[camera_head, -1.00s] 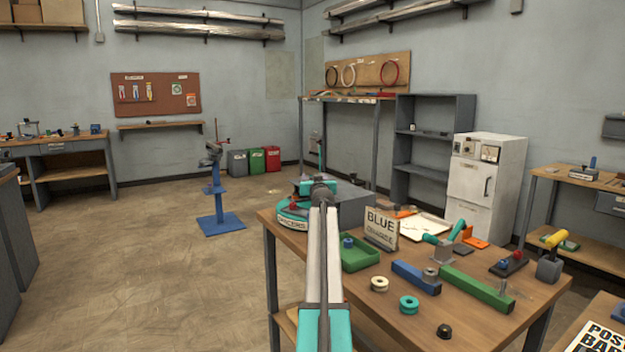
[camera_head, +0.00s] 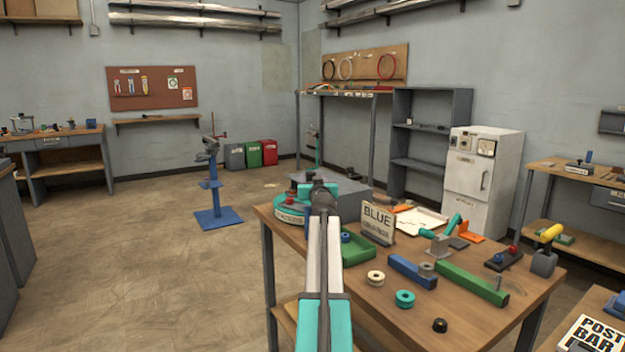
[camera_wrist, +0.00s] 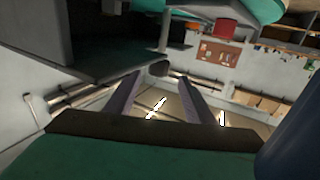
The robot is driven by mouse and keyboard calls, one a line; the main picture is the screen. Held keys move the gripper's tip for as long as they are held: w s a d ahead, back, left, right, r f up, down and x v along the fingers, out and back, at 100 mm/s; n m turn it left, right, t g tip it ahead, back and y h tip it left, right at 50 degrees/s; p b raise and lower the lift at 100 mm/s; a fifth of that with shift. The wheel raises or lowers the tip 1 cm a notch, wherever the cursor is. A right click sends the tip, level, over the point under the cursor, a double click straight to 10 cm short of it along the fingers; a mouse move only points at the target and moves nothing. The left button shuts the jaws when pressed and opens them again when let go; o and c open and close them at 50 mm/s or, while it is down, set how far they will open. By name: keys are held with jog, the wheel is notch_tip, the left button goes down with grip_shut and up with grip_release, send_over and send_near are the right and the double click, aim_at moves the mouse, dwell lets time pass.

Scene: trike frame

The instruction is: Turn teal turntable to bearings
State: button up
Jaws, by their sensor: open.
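The teal turntable (camera_head: 281,209) is at the far left corner of the wooden workbench, with a pale label plate on its near side whose text I cannot read surely. My arm reaches out to it and hides part of it. My gripper (camera_head: 318,183) is over or beside the turntable in the head view. In the wrist view my gripper (camera_wrist: 160,76) is open, its two fingers apart. Teal surface (camera_wrist: 240,8), probably the turntable, fills the top of the wrist view.
Spools (camera_head: 404,299), a blue block (camera_head: 410,270) and a green channel (camera_head: 470,283) lie nearer.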

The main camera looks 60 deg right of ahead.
jog(key=shift+v, duration=1.35)
jog(key=shift+c, duration=0.3)
